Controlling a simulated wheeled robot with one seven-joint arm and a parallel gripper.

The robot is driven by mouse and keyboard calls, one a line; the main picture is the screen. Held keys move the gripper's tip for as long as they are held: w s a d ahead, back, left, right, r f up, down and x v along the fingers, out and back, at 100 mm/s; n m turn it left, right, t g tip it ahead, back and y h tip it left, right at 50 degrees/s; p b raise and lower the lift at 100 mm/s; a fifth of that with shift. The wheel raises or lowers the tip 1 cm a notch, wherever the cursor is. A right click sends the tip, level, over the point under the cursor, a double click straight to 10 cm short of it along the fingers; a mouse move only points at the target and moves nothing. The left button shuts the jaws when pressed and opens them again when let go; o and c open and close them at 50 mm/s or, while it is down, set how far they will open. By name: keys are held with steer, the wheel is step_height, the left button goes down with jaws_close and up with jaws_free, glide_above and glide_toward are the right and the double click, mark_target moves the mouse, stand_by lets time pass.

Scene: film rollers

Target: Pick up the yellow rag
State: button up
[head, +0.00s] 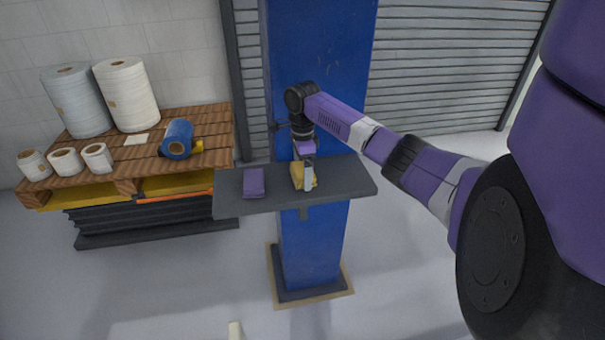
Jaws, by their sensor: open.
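The yellow rag (298,172) lies on a dark grey shelf (345,176) fixed to a blue column. My gripper (308,178) points down right over the rag and hides part of it. The gripper is open. I cannot tell whether its fingers touch the rag or are on both sides of it.
A purple folded cloth (254,183) lies on the shelf to the left of the rag. The blue column (315,240) stands behind and below the shelf. At left, a wooden pallet (200,125) holds several rolls, one of them blue (177,139). The floor at right is clear.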

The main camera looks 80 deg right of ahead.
mark_target(302, 170)
steer(key=shift+c, duration=0.4)
steer(key=c, duration=1)
step_height(302, 170, up, 20)
steer(key=o, duration=0.5)
steer(key=c, duration=0.3)
steer(key=shift+c, duration=0.2)
